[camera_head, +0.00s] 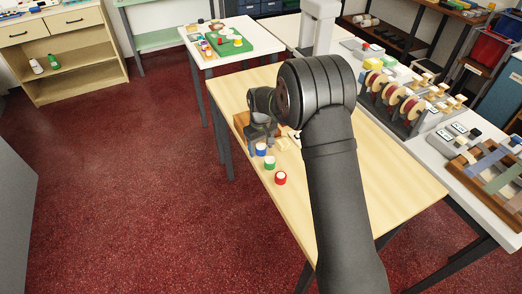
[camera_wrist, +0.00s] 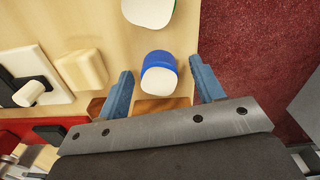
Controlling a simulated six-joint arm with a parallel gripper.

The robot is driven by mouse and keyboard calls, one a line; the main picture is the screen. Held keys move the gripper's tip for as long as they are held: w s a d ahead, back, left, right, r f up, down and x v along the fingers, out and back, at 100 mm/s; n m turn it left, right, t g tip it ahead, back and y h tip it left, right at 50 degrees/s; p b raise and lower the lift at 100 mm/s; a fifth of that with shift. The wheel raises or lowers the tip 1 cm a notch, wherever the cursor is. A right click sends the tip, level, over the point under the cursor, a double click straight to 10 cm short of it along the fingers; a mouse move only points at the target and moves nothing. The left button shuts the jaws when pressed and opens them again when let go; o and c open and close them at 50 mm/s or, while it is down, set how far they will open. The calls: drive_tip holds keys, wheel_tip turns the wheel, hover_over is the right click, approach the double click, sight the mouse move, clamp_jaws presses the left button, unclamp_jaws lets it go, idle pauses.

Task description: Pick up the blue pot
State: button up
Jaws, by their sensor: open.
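The blue pot (camera_wrist: 160,73) has a white top and a blue side. In the wrist view it is between the two open fingers of my gripper (camera_wrist: 160,84), with a gap on each side. In the head view the blue pot (camera_head: 261,149) stands on the pale wooden table (camera_head: 400,185), just in front of my gripper (camera_head: 262,134). The fingers are partly hidden in the head view. I cannot tell whether the fingers are level with the pot.
A green pot (camera_head: 269,162) and a red pot (camera_head: 280,178) stand in a line from the blue one toward the table's near edge. A brown wooden block or tray (camera_head: 241,120) is behind my gripper. A cream block (camera_wrist: 82,70) and a white plate (camera_wrist: 36,62) lie left in the wrist view.

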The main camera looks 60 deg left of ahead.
drive_tip(key=c, duration=1.1)
drive_tip(key=shift+o, duration=0.2)
drive_tip(key=shift+r, duration=0.15)
